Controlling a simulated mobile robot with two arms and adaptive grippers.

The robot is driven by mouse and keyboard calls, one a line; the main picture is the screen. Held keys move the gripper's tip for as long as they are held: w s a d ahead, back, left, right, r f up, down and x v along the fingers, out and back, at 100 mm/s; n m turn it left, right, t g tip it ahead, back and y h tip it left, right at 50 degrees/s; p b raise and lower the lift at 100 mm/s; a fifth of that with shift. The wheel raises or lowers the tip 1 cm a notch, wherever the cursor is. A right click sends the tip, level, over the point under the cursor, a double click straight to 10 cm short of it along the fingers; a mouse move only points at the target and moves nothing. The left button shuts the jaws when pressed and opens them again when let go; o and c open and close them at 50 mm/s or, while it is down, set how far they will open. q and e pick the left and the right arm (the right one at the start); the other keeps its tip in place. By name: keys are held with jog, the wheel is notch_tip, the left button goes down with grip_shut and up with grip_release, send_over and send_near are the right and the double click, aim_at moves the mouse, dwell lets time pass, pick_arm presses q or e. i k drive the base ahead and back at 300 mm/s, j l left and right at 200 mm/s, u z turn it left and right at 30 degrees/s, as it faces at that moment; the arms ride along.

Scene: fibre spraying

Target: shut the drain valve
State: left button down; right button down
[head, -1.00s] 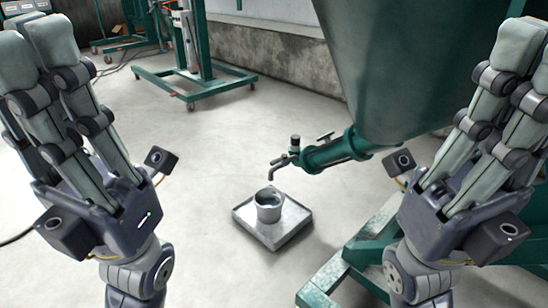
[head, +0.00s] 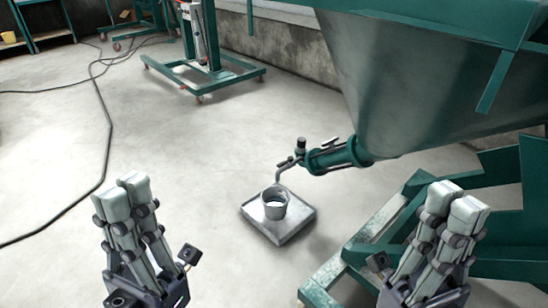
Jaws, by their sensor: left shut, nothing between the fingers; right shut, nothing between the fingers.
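The drain valve (head: 331,156) sits on a green pipe at the low end of the large hopper (head: 405,95). A small lever shows on top of the pipe, and a thin spout bends down at its left end. A grey bucket (head: 275,207) stands under the spout on a square metal tray (head: 294,224). My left gripper (head: 124,190) is shut and empty at the lower left, well apart from the valve. My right gripper (head: 457,205) is shut and empty at the lower right, in front of the green frame and apart from the valve.
The green hopper frame (head: 365,240) fills the lower right. A wheeled green stand (head: 205,72) is at the back, by a concrete wall (head: 285,50). A dark cable (head: 104,130) runs along the floor at left. The floor between the cable and the tray is clear.

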aim_at(290, 159)
jog(key=z, duration=0.35)
jog(key=i+j+z, duration=0.1)
jog(key=z, duration=0.25)
jog(key=j+z, duration=0.15)
jog(key=z, duration=0.25)
jog(key=i+j+z, duration=0.2)
jog(key=j+z, duration=0.25)
jog(key=j, duration=0.8)
jog(key=j+z, duration=0.5)
jog(key=j, duration=1.2)
jog(key=k+j, duration=0.1)
jog(key=j, duration=0.4)
